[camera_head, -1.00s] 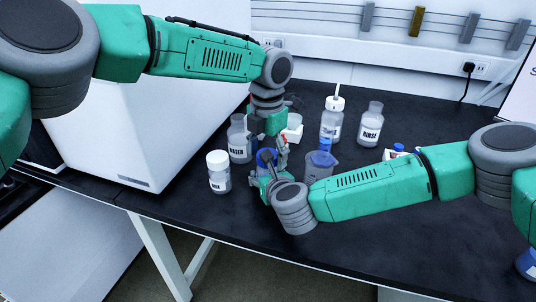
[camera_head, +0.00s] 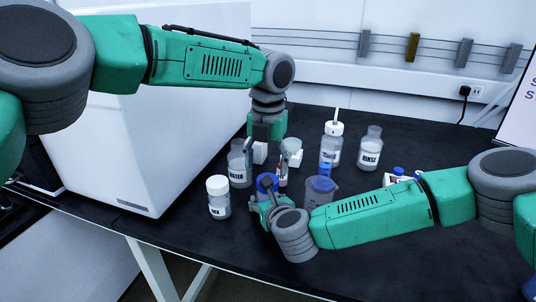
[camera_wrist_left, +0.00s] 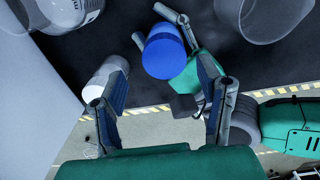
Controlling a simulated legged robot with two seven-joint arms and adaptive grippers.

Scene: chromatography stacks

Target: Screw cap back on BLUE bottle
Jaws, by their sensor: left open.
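The blue cap (camera_head: 267,181) sits at the top of the blue bottle, whose body is mostly hidden behind my right gripper. In the left wrist view the blue cap (camera_wrist_left: 163,52) shows from above, ahead of my left fingers. My left gripper (camera_head: 266,153) points down just above the cap. Its two fingers (camera_wrist_left: 163,92) stand wide apart with nothing between them. My right gripper (camera_head: 266,204) is low at the bottle, and in the wrist view its fingers (camera_wrist_left: 192,42) lie close against the blue thing, appearing closed on it.
A white-capped bottle (camera_head: 218,197) and the water bottle (camera_head: 238,166) stand to the left. A beaker (camera_head: 320,193) stands close on the right. A dropper-topped bottle (camera_head: 332,143) and the rinse bottle (camera_head: 370,148) are behind. A big white box (camera_head: 160,130) bounds the left.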

